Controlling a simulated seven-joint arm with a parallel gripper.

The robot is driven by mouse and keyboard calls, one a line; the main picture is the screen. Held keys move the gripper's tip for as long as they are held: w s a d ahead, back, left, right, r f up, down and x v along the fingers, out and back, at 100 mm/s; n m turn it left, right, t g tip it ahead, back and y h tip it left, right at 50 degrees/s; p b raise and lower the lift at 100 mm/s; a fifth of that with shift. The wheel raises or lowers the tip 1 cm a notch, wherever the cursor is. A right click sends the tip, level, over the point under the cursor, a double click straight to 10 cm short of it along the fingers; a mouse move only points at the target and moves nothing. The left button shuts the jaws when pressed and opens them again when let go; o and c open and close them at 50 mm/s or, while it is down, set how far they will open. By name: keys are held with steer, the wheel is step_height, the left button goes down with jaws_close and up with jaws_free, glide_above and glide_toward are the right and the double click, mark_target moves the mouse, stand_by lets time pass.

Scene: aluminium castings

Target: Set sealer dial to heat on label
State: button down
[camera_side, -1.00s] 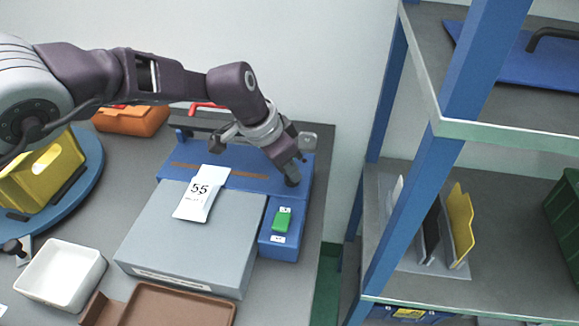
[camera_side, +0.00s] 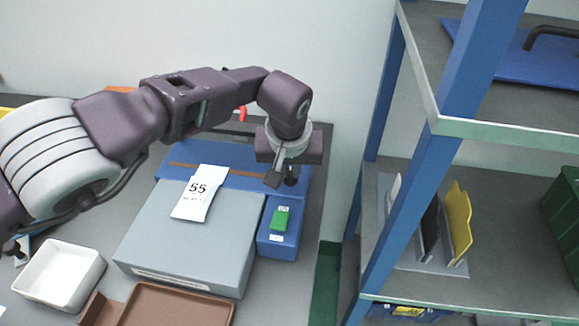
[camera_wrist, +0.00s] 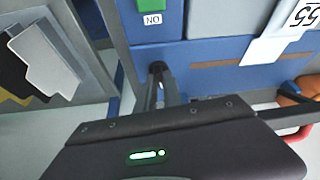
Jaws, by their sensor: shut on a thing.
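The heat sealer is a blue bar machine (camera_side: 240,163) with a brown strip along it and a grey bed in front. A white label reading 55 (camera_side: 198,190) lies across the bed and strip; it is cut off in the wrist view (camera_wrist: 280,38). My gripper (camera_side: 281,181) points down at the blue bar's right end, shut on the small black dial (camera_wrist: 157,68). The fingers hide much of the dial, and its pointer and scale cannot be read. A green switch (camera_side: 281,219) sits on the blue box in front, with small labels beside it.
A blue-framed shelf rack (camera_side: 405,205) with upright files (camera_side: 458,228) stands close on the right. A white tray (camera_side: 60,272) and brown tray (camera_side: 176,306) lie at the front left. A red handle (camera_side: 243,114) rises behind the sealer.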

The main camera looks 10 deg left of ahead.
steer(key=shift+n+y, duration=0.7)
steer(key=shift+n, duration=1)
steer(key=shift+d+n+g, duration=0.1)
steer(key=shift+n+g, duration=0.2)
steer(key=shift+g, duration=0.1)
steer(key=c, duration=1.5)
jaws_free()
steer(key=v, duration=0.4)
steer(key=shift+r, duration=0.4)
steer(key=shift+s+r, duration=0.35)
steer(key=shift+r, duration=0.1)
steer(key=shift+s+d+r, duration=0.2)
steer(key=shift+d+r, duration=0.05)
steer(key=shift+r, duration=0.35)
